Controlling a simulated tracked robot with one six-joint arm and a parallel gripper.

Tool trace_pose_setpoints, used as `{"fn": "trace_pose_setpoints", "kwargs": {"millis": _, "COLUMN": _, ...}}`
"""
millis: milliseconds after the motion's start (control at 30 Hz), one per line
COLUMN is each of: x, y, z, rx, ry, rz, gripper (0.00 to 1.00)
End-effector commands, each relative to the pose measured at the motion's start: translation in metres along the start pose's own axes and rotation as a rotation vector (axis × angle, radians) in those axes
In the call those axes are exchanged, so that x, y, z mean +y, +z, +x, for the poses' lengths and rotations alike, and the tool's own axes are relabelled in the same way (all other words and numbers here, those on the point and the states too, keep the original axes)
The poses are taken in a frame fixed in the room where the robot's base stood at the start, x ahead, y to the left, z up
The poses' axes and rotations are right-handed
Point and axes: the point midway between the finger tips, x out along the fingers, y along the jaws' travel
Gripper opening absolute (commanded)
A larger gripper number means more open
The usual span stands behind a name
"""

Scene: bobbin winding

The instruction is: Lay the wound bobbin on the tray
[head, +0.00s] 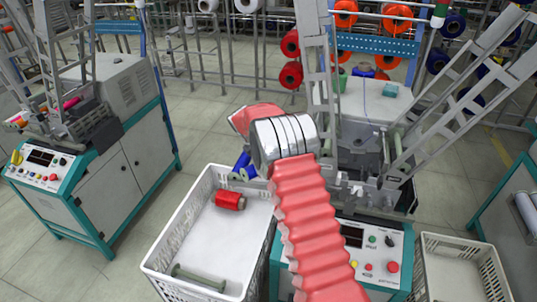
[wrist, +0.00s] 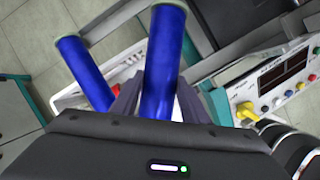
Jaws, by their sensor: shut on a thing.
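My gripper (wrist: 157,98) is shut on a blue wound bobbin (wrist: 163,55), which sticks out lengthwise between the two fingers in the wrist view. A second blue bobbin (wrist: 84,72) shows to its left, partly behind the left finger; I cannot tell what it rests on. My wrist hides the fingers there. I cannot tell whether the held bobbin touches the tray.
A red bobbin (head: 230,201) and a bare grey-green bobbin (head: 198,278) lie in the tray, with free floor between them. The winding machine's control panel (head: 372,250) is right of the tray. Another crate (head: 462,272) stands at the lower right.

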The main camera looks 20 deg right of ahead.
Motion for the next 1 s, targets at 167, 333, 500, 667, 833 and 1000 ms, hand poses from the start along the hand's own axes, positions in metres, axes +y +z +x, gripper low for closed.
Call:
{"fn": "trace_pose_setpoints", "kwargs": {"millis": 167, "x": 0.011, "y": 0.01, "z": 0.009, "rx": 0.005, "ry": 0.058, "rz": -0.13, "gripper": 0.07}}
{"fn": "trace_pose_setpoints", "kwargs": {"millis": 333, "x": 0.02, "y": 0.018, "z": 0.015, "rx": 0.012, "ry": 0.108, "rz": -0.248, "gripper": 0.07}}
{"fn": "trace_pose_setpoints", "kwargs": {"millis": 500, "x": 0.029, "y": 0.025, "z": 0.022, "rx": 0.018, "ry": 0.155, "rz": -0.353, "gripper": 0.07}}
{"fn": "trace_pose_setpoints", "kwargs": {"millis": 667, "x": 0.036, "y": 0.032, "z": 0.028, "rx": 0.023, "ry": 0.195, "rz": -0.447, "gripper": 0.07}}
{"fn": "trace_pose_setpoints", "kwargs": {"millis": 833, "x": 0.043, "y": 0.038, "z": 0.033, "rx": 0.029, "ry": 0.234, "rz": -0.537, "gripper": 0.07}}
{"fn": "trace_pose_setpoints", "kwargs": {"millis": 1000, "x": 0.048, "y": 0.042, "z": 0.035, "rx": 0.032, "ry": 0.259, "rz": -0.597, "gripper": 0.07}}
